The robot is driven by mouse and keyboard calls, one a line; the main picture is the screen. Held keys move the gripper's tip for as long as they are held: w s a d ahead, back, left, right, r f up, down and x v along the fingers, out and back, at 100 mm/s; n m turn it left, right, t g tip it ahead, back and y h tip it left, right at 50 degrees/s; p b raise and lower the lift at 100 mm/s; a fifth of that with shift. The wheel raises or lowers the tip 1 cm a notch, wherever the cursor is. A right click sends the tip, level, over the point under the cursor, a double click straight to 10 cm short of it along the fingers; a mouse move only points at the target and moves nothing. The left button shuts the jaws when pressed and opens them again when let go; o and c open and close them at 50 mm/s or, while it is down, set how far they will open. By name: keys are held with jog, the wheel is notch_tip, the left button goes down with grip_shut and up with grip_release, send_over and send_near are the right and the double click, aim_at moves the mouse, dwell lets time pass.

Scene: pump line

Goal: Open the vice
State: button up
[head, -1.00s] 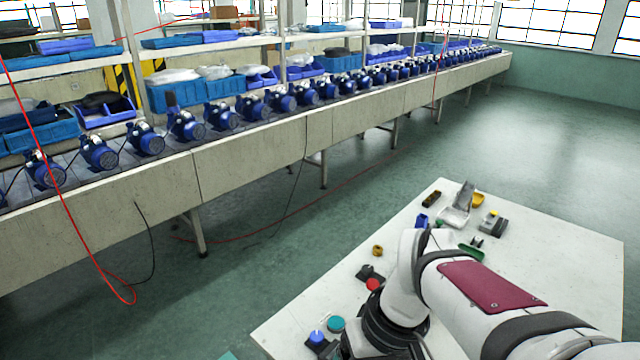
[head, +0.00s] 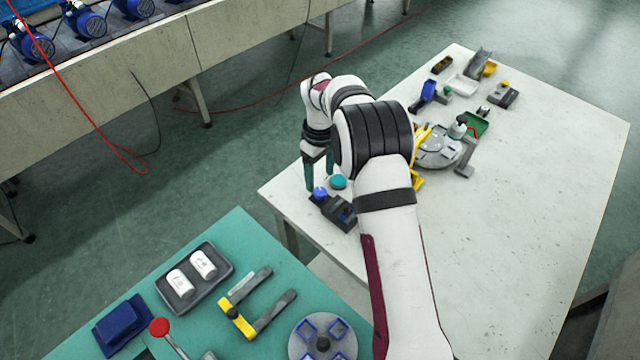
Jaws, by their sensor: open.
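I cannot tell for sure which object is the vice. A small blue device (head: 428,93) with a grey part at its side stands at the far left of the white table, and its jaws are too small to read. My gripper (head: 319,171) points down with its two teal fingers apart and nothing between them. It is near the white table's left corner, over or just behind a dark box (head: 341,211) with a blue knob (head: 320,193). I cannot tell whether the fingers touch the knob. My arm hides part of the table.
The green table (head: 225,249) in front holds a dark tray (head: 209,290) and a yellow-grey bracket (head: 236,318). The white table's right side is clear.

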aim_at(320, 191)
notch_tip(320, 191, down, 6)
jog(key=shift+r, duration=0.25)
grip_shut()
